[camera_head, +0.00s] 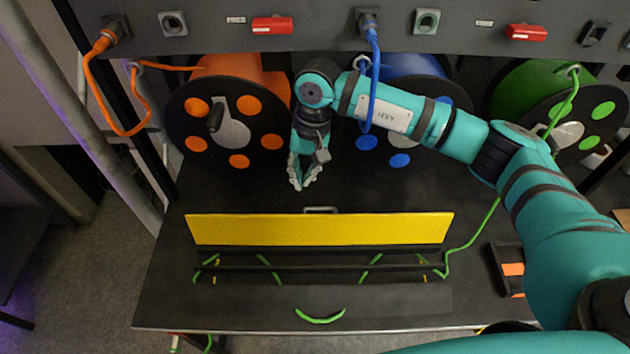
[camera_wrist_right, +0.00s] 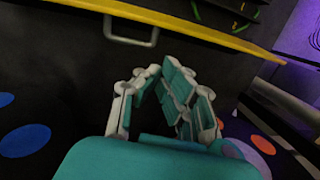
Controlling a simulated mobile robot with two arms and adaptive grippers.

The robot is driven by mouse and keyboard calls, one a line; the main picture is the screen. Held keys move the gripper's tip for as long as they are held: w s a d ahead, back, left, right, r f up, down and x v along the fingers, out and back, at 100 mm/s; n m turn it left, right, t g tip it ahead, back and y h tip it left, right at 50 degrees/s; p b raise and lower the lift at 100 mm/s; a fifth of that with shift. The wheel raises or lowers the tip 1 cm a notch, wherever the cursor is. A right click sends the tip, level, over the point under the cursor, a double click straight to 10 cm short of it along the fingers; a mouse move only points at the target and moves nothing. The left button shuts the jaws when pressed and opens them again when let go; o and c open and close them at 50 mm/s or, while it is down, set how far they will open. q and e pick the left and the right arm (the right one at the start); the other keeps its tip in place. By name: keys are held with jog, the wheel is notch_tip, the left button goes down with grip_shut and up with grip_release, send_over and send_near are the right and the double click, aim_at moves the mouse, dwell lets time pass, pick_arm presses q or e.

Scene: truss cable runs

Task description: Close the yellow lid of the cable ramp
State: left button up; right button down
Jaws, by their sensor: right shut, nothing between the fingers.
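The yellow lid (camera_head: 318,229) of the cable ramp stands raised at the ramp's back edge in the head view, its yellow face toward me. A grey handle (camera_head: 320,209) shows at its top edge. The black ramp base (camera_head: 318,298) lies in front with its channels exposed. My right gripper (camera_head: 299,186) is shut and empty behind the lid, left of the handle, apart from both. In the right wrist view the gripper (camera_wrist_right: 165,68) points toward the lid's dark back, with the yellow edge (camera_wrist_right: 180,27) and handle (camera_wrist_right: 131,40) ahead. My left gripper is not in view.
Cable reels in orange (camera_head: 233,132), blue (camera_head: 400,150) and green (camera_head: 565,125) stand behind the ramp. A green cable (camera_head: 470,243) runs along its right side. An orange-marked black box (camera_head: 509,269) lies at right. Table is clear left of my gripper.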

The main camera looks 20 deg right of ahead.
aim_at(320, 224)
jog(key=w+d+h, duration=0.1)
jog(key=d+h, duration=0.1)
jog(key=d, duration=0.2)
notch_tip(320, 224, down, 9)
jog(key=p, duration=0.3)
jog(key=shift+s+a+p, duration=0.15)
jog(key=shift+p, duration=0.25)
jog(key=shift+r, duration=0.1)
